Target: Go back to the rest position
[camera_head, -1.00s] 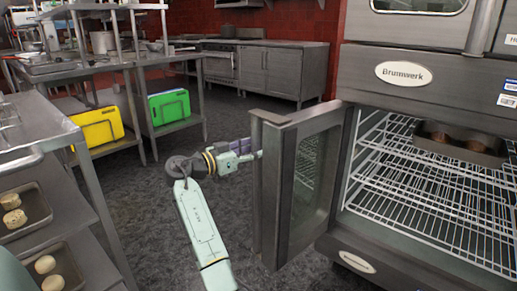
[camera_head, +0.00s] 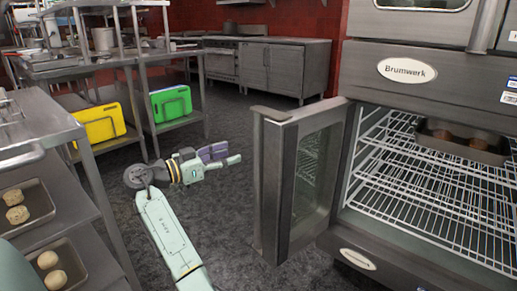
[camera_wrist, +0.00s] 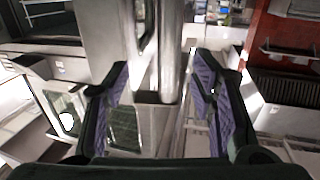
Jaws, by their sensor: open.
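My gripper (camera_head: 222,155) is left of the open oven door (camera_head: 297,185) in the head view, with a visible gap between its fingertips and the door. It is empty. In the wrist view my gripper (camera_wrist: 165,95) shows two purple-padded fingers spread apart with nothing between them. The oven (camera_head: 400,90) stands at the right with its door swung out towards the left. A dark baking pan (camera_head: 475,147) with brown contents sits on the upper wire rack (camera_head: 400,160) inside.
At the left, a steel shelf (camera_head: 70,215) holds trays with pale round pieces (camera_head: 15,215). Yellow (camera_head: 100,123) and green (camera_head: 170,104) boards stand on a rack behind my arm. Steel cabinets (camera_head: 270,68) line the back wall. Floor (camera_head: 235,115) between them is free.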

